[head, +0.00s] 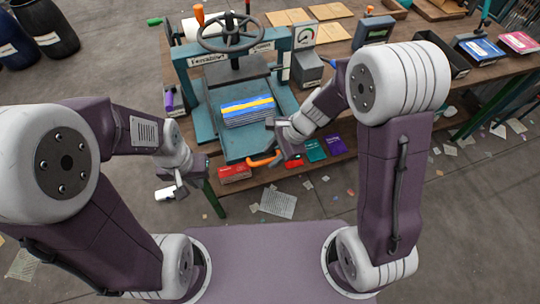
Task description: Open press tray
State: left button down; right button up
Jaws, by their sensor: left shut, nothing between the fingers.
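The teal press (200,92) stands on the bench with a dark handwheel (231,34) on top. Its teal tray (236,152) sticks out at the front and carries a blue, white and yellow striped stack (248,111). An orange handle (262,161) is on the tray's front edge. My left gripper (172,193) is shut and empty, in front of the bench to the left of the tray.
A gauge box (305,62) stands right of the press. A purple bottle (169,98) is at its left. Paper scraps litter the floor.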

jog(key=p+v, duration=0.1)
jog(key=v, duration=0.6)
jog(key=shift+r+p, duration=0.2)
jog(key=shift+p, duration=0.1)
jog(key=s+d+f+n+h, duration=0.1)
jog(key=s+d+n+h, duration=0.3)
jog(key=s+d+n, duration=0.4)
jog(key=d+n, duration=0.3)
jog(key=n, duration=0.3)
jog(key=shift+s+d+f+h, duration=0.15)
jog(key=shift+d+f+h, duration=0.15)
jog(key=shift+d+h, duration=0.1)
